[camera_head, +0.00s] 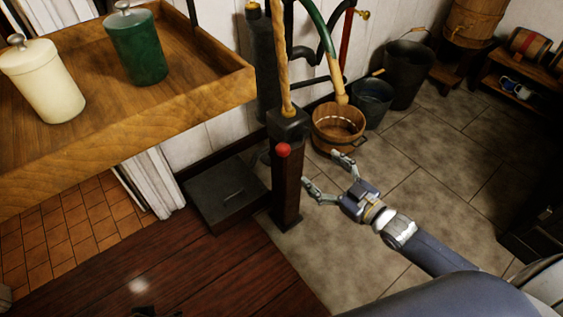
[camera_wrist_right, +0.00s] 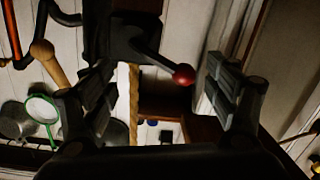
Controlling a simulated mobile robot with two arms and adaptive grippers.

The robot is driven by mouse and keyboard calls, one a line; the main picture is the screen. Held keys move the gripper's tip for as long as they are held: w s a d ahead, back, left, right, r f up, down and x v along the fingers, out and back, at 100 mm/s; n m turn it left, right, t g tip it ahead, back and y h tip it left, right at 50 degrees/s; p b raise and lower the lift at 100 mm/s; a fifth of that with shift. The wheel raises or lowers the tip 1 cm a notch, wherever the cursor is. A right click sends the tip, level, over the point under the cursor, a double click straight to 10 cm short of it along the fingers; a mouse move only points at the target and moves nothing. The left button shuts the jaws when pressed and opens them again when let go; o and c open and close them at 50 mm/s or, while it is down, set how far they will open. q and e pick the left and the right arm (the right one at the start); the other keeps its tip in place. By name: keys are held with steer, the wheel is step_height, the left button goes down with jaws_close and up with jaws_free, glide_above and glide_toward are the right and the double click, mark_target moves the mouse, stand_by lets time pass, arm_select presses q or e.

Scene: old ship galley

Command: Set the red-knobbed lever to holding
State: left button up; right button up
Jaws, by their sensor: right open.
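The red-knobbed lever (camera_head: 283,150) is on the upper part of a dark square post (camera_head: 287,190), with its red ball knob facing me. In the right wrist view, its dark arm runs from a dark block to the red knob (camera_wrist_right: 184,74). My right gripper (camera_head: 320,168) is open and empty, to the right of the post. In the right wrist view, the knob shows between my two open fingers (camera_wrist_right: 160,75), closer to the right-hand one, with no visible contact. No label for holding is readable. My left gripper is not clearly seen.
A wooden counter (camera_head: 150,115) with a cream canister (camera_head: 43,80) and a green canister (camera_head: 136,48) juts in at left. A dark box (camera_head: 225,195) sits left of the post. A wooden bucket (camera_head: 338,128) stands behind it.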

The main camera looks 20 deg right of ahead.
mark_target(291, 149)
steer(key=shift+n+y, duration=0.5)
steer(key=shift+y, duration=0.3)
steer(key=w+a+r, duration=0.1)
steer(key=w+a+b, duration=0.1)
steer(key=w+a, duration=0.1)
steer(key=w+a+r+b, duration=0.1)
steer(key=a, duration=0.1)
steer(key=shift+w+r, duration=0.35)
steer(key=shift+w, duration=0.05)
steer(key=x, duration=0.4)
steer(key=shift+w+b, duration=0.1)
steer(key=shift+b, duration=0.25)
steer(key=shift+w+a, duration=0.2)
steer(key=shift+w, duration=0.1)
arm_select(q)
steer(key=w+r+t, duration=0.1)
steer(key=w+d+r+t, duration=0.1)
steer(key=w, duration=0.1)
steer(key=shift+d+t, duration=0.1)
steer(key=shift+t, duration=0.2)
